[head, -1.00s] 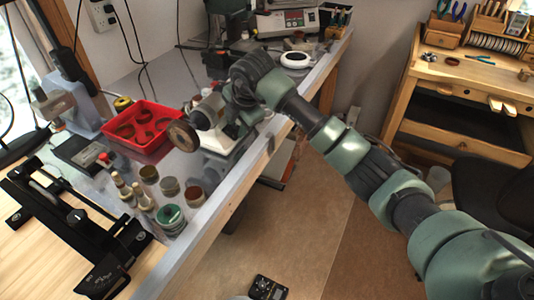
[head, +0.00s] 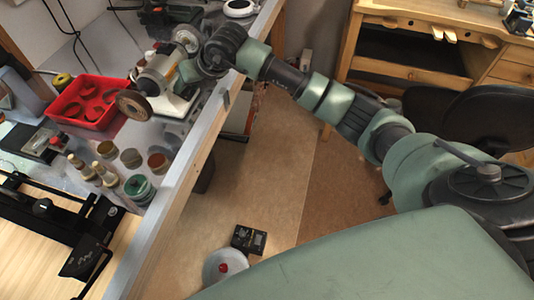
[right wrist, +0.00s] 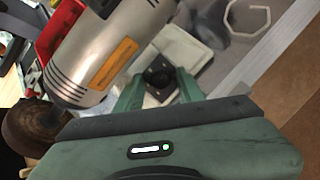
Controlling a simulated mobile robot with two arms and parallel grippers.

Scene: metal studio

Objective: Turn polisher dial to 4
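The polisher (head: 160,76), a pale motor with a brown wheel at its left end, stands on the metal bench top. In the right wrist view its silver motor body (right wrist: 105,45) fills the upper left and its white base (right wrist: 185,52) lies below it. A dark round dial (right wrist: 159,74) sits on the base. My right gripper (right wrist: 160,82) has its two green fingers apart, one on each side of the dial; I cannot tell whether they touch it. The dial's numbers are not readable. In the head view the fingers are hidden. My left gripper is not in view.
A red tray (head: 88,100) stands left of the polisher. Several small jars and bottles (head: 130,158) stand in front of it, near the bench edge. A black stool (head: 462,118) and a wooden workbench (head: 410,50) are at the right. A floor device (head: 248,240) lies below.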

